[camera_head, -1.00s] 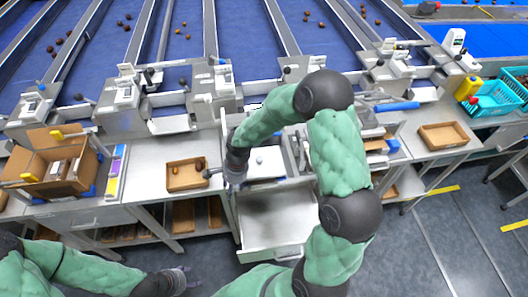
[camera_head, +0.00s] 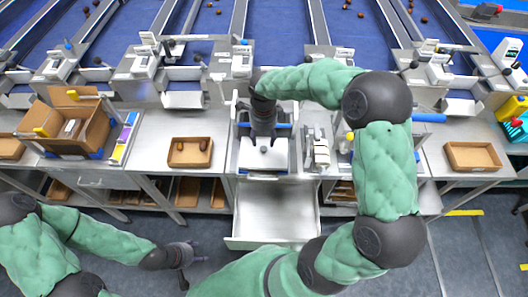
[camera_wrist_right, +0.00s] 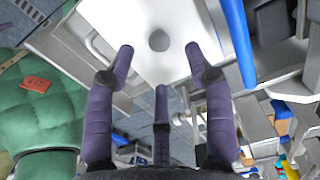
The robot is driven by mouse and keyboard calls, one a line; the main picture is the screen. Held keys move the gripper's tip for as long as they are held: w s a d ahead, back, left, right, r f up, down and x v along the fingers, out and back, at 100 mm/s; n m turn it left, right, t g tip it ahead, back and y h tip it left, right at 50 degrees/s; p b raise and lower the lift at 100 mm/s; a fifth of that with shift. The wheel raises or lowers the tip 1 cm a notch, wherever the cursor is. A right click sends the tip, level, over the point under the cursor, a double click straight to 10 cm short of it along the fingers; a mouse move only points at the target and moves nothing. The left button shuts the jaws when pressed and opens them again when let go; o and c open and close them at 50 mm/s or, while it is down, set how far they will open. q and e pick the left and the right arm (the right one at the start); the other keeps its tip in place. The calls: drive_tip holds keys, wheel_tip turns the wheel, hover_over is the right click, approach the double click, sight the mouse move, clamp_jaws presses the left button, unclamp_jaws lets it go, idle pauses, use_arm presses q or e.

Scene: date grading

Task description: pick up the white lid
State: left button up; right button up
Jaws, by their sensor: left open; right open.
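The white lid (camera_head: 274,160), with a small dark round knob on top, lies at the middle workstation in the head view. In the right wrist view the lid (camera_wrist_right: 122,30) fills the top centre, its grey knob seen between the fingertips. My right gripper (camera_head: 263,138) is directly over the lid's back part. Its purple fingers (camera_wrist_right: 165,60) are spread open and hold nothing; whether they touch the lid is unclear. My left gripper (camera_head: 188,262) is open and empty, low at the left, in front of the table and away from the lid.
An open metal drawer (camera_head: 275,238) juts out below the lid. A wooden tray (camera_head: 178,163) with brown dates stands to the left, beyond it a cardboard box (camera_head: 92,128). A metal device (camera_head: 320,152) and blue-handled items crowd the right side.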

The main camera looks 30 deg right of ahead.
sight(264, 148)
drive_tip(key=shift+f+b, duration=0.45)
drive_tip(key=shift+f, duration=2.5)
drive_tip(key=c, duration=1.1)
